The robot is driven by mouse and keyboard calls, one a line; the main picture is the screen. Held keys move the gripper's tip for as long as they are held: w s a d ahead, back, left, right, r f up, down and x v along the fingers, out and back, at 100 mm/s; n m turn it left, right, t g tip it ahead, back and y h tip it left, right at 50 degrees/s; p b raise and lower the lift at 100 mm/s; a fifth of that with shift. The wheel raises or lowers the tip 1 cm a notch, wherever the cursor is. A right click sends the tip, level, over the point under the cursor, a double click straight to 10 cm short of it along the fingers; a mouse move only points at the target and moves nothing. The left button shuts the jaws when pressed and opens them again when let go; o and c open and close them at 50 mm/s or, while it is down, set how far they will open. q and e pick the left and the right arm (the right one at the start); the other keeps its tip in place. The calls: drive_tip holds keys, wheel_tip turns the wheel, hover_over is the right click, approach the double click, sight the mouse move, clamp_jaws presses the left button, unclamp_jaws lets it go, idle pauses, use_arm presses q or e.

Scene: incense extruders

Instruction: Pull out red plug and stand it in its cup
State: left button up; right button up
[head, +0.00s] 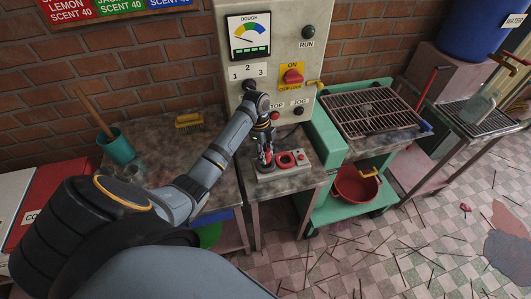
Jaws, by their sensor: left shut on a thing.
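My left gripper (266,158) reaches down over the left part of a small grey block (290,171) on the metal bench. It is shut on a small red thing, which I take to be the red plug (267,157). The fingers hide most of it, and I cannot tell whether it is still seated or lifted. A round red ring with a dark middle (286,160) sits on the block, just right of the fingers. I cannot tell whether this is the plug's cup. My right gripper is not in view.
A grey control box (290,50) with a dial and buttons stands behind the block. A teal pot (117,148) with a stick and a yellow brush (189,121) are on the bench to the left. A green cart (327,140) with a dark rack (370,110) is right.

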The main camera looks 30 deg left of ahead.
sight(264, 149)
use_arm(q)
drive_tip(key=shift+f+b, duration=0.4)
drive_tip(key=shift+f, duration=0.95)
drive_tip(key=o, duration=1.2)
drive_tip(key=shift+o, duration=0.2)
drive_tip(key=r, duration=0.5)
drive_tip(key=a+r, duration=0.1)
drive_tip(key=r, duration=0.1)
drive_tip(key=shift+r, duration=0.2)
